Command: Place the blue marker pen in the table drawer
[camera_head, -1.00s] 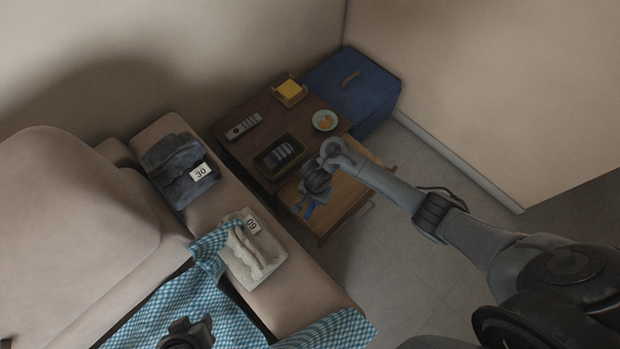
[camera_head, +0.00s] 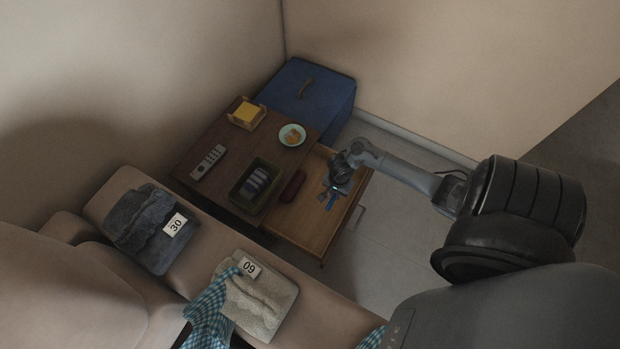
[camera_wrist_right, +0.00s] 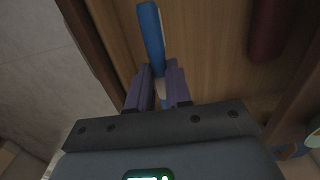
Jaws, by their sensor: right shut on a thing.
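The table drawer (camera_head: 299,225) is pulled open, its wooden floor showing. My right gripper (camera_head: 334,189) is inside the drawer's outline, near its front right. In the right wrist view, my right gripper (camera_wrist_right: 159,78) is shut on the blue marker pen (camera_wrist_right: 151,32), which sticks out past the fingertips over the drawer floor. The blue marker pen (camera_head: 330,202) also shows small below the gripper in the head view. I cannot tell whether it touches the floor. My left gripper is not in view.
A dark red case (camera_head: 293,186) lies in the drawer. The table top (camera_head: 219,132) holds a remote (camera_head: 208,162), a dark tray (camera_head: 240,204), a bowl (camera_head: 292,135) and a yellow notepad holder (camera_head: 246,113). A blue box (camera_head: 325,87) stands behind. The drawer's front left floor is clear.

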